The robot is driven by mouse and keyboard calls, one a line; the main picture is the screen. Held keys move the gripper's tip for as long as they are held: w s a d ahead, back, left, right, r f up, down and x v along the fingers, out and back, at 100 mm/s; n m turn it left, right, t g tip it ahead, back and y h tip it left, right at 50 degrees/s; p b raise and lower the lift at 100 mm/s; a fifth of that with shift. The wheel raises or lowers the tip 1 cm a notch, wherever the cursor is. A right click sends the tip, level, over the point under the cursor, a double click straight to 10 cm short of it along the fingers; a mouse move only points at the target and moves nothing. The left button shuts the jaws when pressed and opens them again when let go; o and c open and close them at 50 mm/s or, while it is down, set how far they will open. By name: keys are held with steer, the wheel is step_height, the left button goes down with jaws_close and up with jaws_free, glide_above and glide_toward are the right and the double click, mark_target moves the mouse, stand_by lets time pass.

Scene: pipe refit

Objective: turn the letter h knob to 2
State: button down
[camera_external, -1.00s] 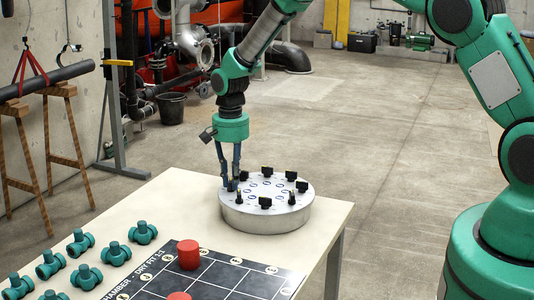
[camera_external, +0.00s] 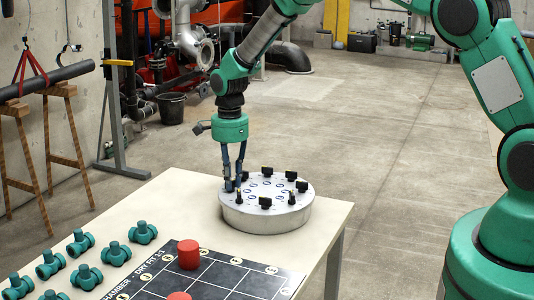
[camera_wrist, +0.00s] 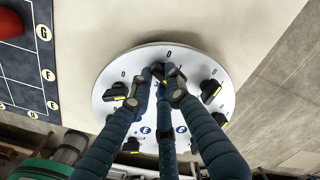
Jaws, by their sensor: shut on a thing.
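A round grey drum (camera_external: 262,220) with a ring of several black knobs stands on the table. My gripper (camera_external: 234,186) points down at the knob on the drum's left rim. In the wrist view my gripper (camera_wrist: 166,84) has its fingers closed around a black knob (camera_wrist: 158,70) near the rim marked 0. The fingers hide most of that knob, its pointer and its letter. Other knobs with yellow marks show beside it, such as a black knob (camera_wrist: 117,91) to the left and a black knob (camera_wrist: 210,88) to the right.
The table (camera_external: 175,195) holds a black grid board (camera_external: 225,275) with red cylinders (camera_external: 188,254) in front of the drum. Several green pipe fittings (camera_external: 142,232) lie at the left. The table behind and left of the drum is bare.

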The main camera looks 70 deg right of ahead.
steer(key=shift+m, duration=0.3)
steer(key=c, duration=1.7)
jaws_free()
steer(key=shift+o, duration=0.2)
step_height(320, 180, up, 12)
steer(key=shift+a+r, duration=0.1)
